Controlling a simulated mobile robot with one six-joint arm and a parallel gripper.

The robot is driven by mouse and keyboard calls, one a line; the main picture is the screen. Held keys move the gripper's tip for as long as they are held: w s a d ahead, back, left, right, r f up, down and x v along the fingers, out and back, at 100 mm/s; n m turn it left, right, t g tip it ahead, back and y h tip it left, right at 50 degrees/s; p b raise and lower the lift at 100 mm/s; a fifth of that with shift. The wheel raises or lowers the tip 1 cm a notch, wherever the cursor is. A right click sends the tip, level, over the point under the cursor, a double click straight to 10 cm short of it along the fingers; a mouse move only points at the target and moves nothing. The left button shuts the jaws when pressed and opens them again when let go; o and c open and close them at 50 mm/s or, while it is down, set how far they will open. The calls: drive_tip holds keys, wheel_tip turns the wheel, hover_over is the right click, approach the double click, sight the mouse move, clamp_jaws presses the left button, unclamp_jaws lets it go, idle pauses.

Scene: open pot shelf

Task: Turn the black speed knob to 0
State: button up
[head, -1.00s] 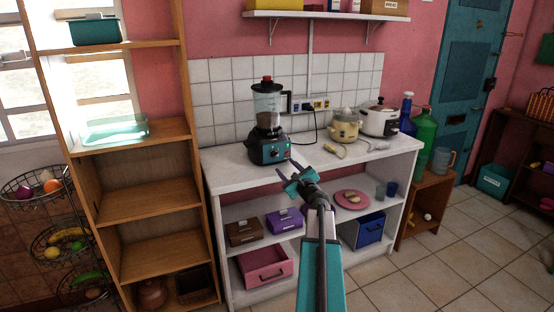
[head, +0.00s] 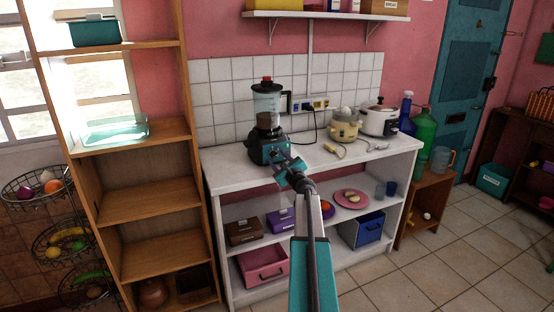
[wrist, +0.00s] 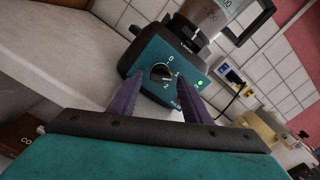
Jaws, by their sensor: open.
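The black speed knob (wrist: 161,72) is on the teal front panel of a blender (wrist: 165,55), with a dial of white marks around it, a 0 near its top. A pale mark shows on the knob, but I cannot tell exactly which mark it points at. A green light glows to the right of the knob. In the head view the blender (head: 267,120) stands on the white counter, its panel partly hidden by my gripper (head: 286,166). My gripper (wrist: 159,80) is open and empty, its two purple fingers on either side of the knob's line of view, seemingly short of it.
The white counter (head: 230,173) is clear to the left of the blender. A cream juicer (head: 344,126) and a white cooker (head: 379,118) stand to its right. A power strip (head: 312,103) with a cord is on the tiled wall. A wooden shelf unit (head: 150,200) stands left.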

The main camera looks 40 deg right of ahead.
drive_tip(key=shift+w+d, duration=0.2)
drive_tip(key=shift+w, duration=0.3)
drive_tip(key=c, duration=1)
drive_tip(key=shift+c, duration=0.2)
